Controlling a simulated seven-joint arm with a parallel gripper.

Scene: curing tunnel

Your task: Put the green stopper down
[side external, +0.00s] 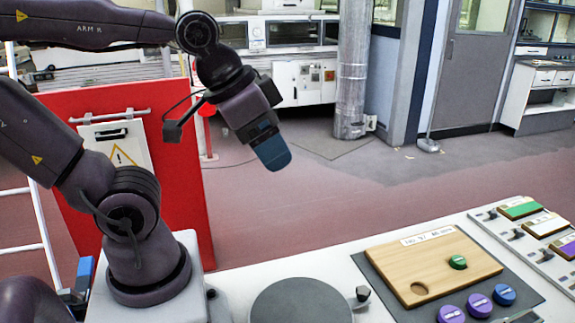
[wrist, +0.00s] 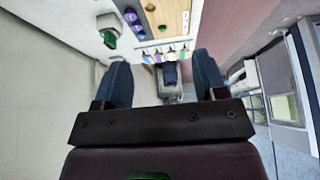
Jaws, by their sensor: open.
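The green stopper (side external: 458,262) is on the wooden board (side external: 400,264) near its right side, with nothing holding it; I cannot tell whether it sits in a hole or on the surface. A small green spot in the wrist view (wrist: 162,28) appears to be the same stopper. An empty round hole (side external: 419,289) shows near the board's front edge. My gripper (side external: 273,155) is high in the air, well left of the board and apart from it. In the wrist view its two fingers (wrist: 163,80) are spread wide with nothing between them.
Purple stoppers (side external: 479,305) and a blue one (side external: 504,294) stand in front of the board on a dark mat (side external: 528,287). A grey round plate (side external: 302,303) lies to the left. Colored-label switch panels (side external: 520,207) line the right. A red panel (side external: 180,185) stands behind my arm.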

